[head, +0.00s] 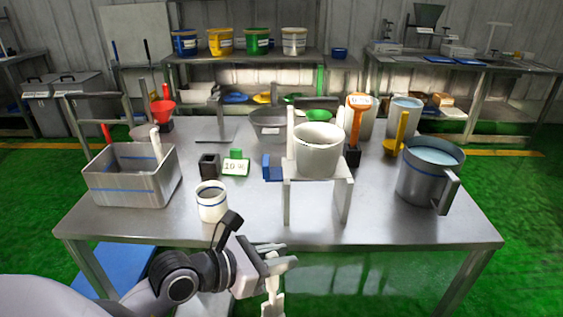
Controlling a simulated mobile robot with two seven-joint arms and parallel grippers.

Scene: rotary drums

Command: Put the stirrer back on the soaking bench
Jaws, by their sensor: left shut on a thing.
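My left gripper (283,260) is in front of the bench's near edge, at the bottom centre of the head view. It is shut on a pale, narrow thing (272,298), which looks like the stirrer. This hangs down below the fingers and its lower end is cut off by the picture's edge. The steel bench (400,228) stands just beyond the gripper; I cannot tell from a label whether it is the soaking bench. My right gripper is out of view.
Bare top shows along the front right.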

